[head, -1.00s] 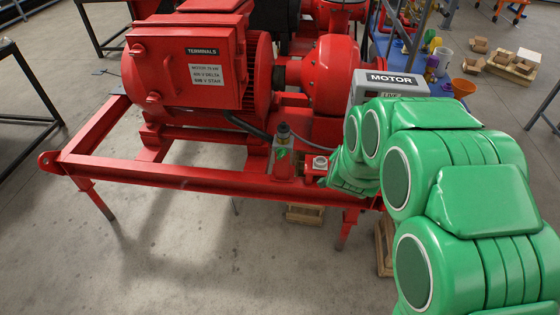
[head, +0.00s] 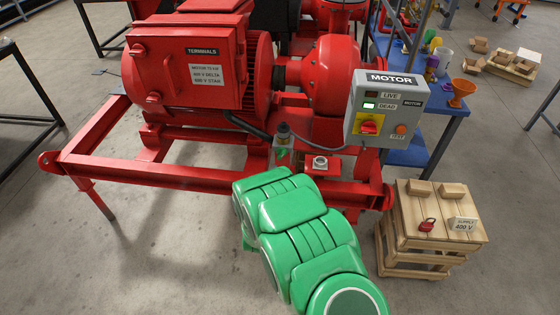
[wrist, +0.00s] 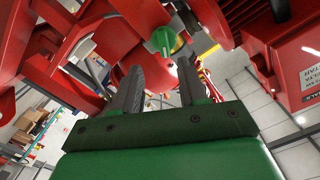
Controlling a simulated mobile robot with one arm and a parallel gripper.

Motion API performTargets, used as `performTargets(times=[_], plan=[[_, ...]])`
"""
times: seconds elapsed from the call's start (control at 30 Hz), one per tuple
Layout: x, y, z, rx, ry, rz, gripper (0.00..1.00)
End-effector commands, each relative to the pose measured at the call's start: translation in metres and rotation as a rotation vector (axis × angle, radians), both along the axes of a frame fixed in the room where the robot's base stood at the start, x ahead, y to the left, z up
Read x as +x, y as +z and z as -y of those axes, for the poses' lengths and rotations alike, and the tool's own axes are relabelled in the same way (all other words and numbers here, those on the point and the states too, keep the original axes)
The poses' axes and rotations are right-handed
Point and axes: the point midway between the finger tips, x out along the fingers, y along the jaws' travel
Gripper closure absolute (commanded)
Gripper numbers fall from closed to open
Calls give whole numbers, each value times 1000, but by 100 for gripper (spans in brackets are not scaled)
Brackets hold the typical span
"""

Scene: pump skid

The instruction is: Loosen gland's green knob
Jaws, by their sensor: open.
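The green knob (head: 281,153) shows small in the head view, below a clear, dark-capped fitting (head: 283,132) beside the red frame's near rail. In the wrist view a green knob (wrist: 164,40) with a pale stem lies just beyond the fingertips, roughly between them. My gripper (wrist: 160,68) is open, with its two dark fingers apart and nothing visible between them. The knob appears apart from both fingers. In the head view my green arm hides the gripper.
The red motor (head: 190,70) and red skid frame (head: 150,172) crowd the space around the knob. A grey MOTOR control box (head: 385,108) stands to the right. A wooden crate (head: 432,238) holds a red padlock (head: 427,225). Bare floor lies at front left.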

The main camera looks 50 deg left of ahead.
Motion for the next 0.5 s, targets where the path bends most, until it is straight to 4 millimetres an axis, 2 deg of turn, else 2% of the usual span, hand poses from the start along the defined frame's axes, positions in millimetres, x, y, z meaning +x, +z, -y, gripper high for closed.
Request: performTargets(times=[0.2,0.5], plan=[[-8,-4,-3,15,9,17,57],[7,-3,-18,19,7,18,57]])
